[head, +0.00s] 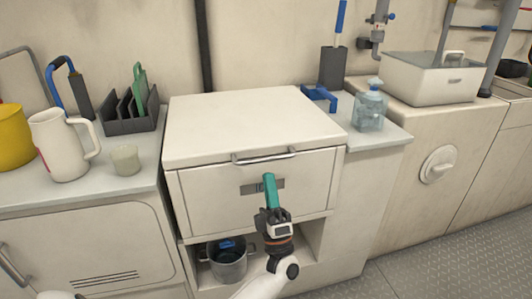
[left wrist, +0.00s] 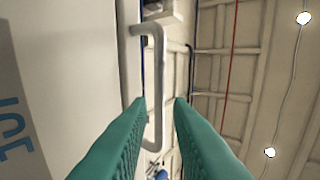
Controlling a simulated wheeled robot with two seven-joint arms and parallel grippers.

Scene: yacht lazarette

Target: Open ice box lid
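The ice box is a white cabinet with a flat lid (head: 250,125), which lies shut on top. A metal bar handle (head: 265,157) runs along the lid's front edge. It also shows in the left wrist view (left wrist: 158,85), where its bar lies in line with the gap between my fingers. The front panel (head: 215,200) carries an ICE label, partly hidden by my gripper. My left gripper (head: 269,178) has green fingers and is in front of the panel, just below the handle. In the left wrist view its fingers (left wrist: 161,100) are apart with nothing gripped. My right gripper is not in view.
A pot (head: 228,265) sits in the open shelf below the panel. A white jug (head: 60,145), a cup (head: 125,160) and a dark rack (head: 130,122) stand on the left counter. A clear bottle (head: 369,108) and blue item (head: 320,97) stand right of the lid.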

